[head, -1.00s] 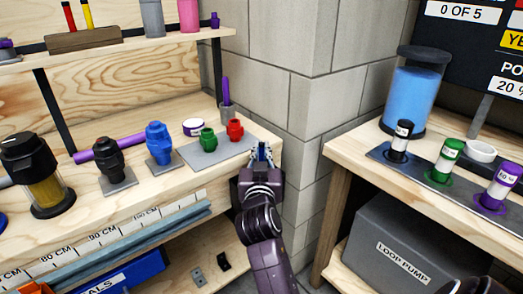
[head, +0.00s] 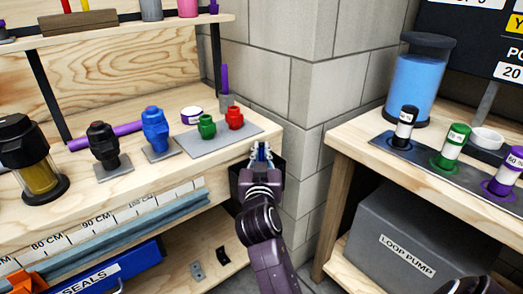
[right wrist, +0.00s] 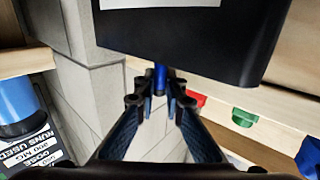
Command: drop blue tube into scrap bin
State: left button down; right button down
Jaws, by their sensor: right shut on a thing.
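My right gripper (head: 262,155) is shut on a blue tube, at the right end of the wooden workbench. In the right wrist view the tube (right wrist: 160,78) sits between the fingertips (right wrist: 160,102), partly hidden by them. A black bin (right wrist: 180,35) with a white label, likely the scrap bin, is just beyond the fingertips there. Its dark wall (head: 277,177) shows behind my right gripper in the head view, beside the bench end. The bin's inside is hidden, and I cannot tell whether the tube is over its opening. My left gripper is not in view.
The bench holds red (head: 234,118), green (head: 207,128) and blue (head: 155,132) fittings and a purple tube (head: 105,137). A block wall (head: 312,110) stands behind. The right bench (head: 345,150) carries a blue-filled tank (head: 413,85) and several labelled bottles.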

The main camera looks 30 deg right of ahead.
aim_at(262, 156)
jog(key=c, duration=1.9)
grip_release()
jog(key=shift+c, duration=0.2)
notch_tip(262, 156, up, 10)
